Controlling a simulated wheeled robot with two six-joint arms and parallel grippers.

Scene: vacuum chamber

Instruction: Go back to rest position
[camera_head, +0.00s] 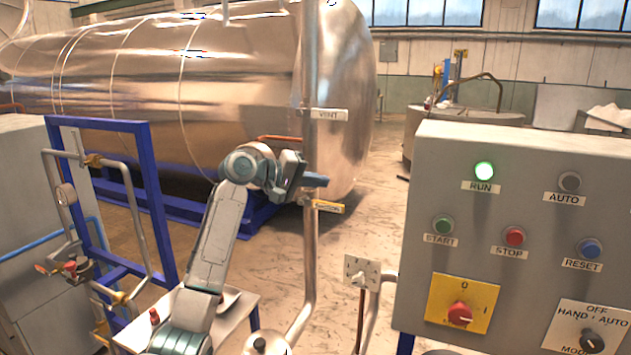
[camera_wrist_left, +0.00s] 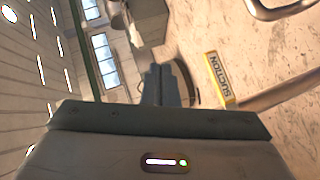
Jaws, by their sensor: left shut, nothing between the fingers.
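My left arm (camera_head: 222,235) rises from the lower left in the head view. My left gripper (camera_head: 318,181) is shut and empty, in front of or beside the vertical metal pipe (camera_head: 310,255); I cannot tell whether it touches the pipe. In the left wrist view the closed fingers (camera_wrist_left: 161,86) point away from the camera with nothing between them. My right gripper is not in view.
A grey control panel (camera_head: 540,200) with a lit green RUN lamp (camera_head: 484,171) stands at the right. A yellow SUCTION label (camera_wrist_left: 219,80) is near the fingers. A large steel tank (camera_head: 230,90) and blue frame (camera_head: 150,200) are at the left. Open floor (camera_head: 385,220) lies behind.

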